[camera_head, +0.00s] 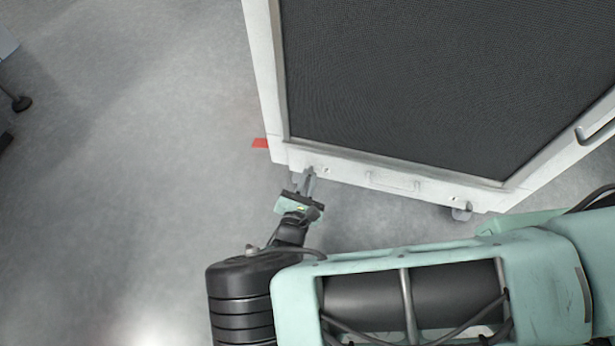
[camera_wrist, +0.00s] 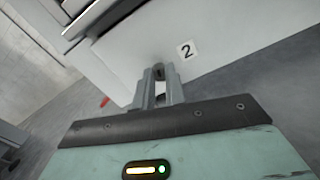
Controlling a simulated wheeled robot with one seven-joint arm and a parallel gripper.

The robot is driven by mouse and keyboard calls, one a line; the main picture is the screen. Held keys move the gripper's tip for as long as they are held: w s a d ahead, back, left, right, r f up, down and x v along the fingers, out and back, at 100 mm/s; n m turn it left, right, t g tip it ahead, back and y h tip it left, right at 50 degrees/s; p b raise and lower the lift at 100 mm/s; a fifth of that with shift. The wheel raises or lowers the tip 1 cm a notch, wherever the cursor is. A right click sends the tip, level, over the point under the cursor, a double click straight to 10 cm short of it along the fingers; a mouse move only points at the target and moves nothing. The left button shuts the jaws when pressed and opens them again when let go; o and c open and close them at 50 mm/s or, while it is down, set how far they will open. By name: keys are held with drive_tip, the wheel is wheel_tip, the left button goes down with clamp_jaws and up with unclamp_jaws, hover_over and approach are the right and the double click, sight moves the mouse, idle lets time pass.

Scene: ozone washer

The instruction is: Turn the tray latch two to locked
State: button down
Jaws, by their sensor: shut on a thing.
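The ozone washer (camera_head: 272,70) is a pale cabinet with a dark mesh top, seen from above in the head view. Tray latch two is a small grey piece (camera_wrist: 158,72) on the pale front face, beside a label with the number 2 (camera_wrist: 186,50) in the wrist view. My gripper (camera_head: 308,178) is at the left end of the washer's front edge; in the wrist view its two fingers (camera_wrist: 159,88) are closed around the latch. The fingers cover most of the latch, so I cannot tell its angle.
A second grey fitting (camera_head: 461,212) sticks out near the right end of the washer's front edge. A handle (camera_head: 395,181) lies between. A red piece (camera_head: 260,143) shows by the left corner. The grey floor (camera_head: 130,150) to the left is clear.

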drive_tip(key=shift+n, duration=1.6)
drive_tip(key=c, duration=1.4)
unclamp_jaws()
drive_tip(key=shift+c, duration=0.2)
drive_tip(key=shift+s, duration=0.1)
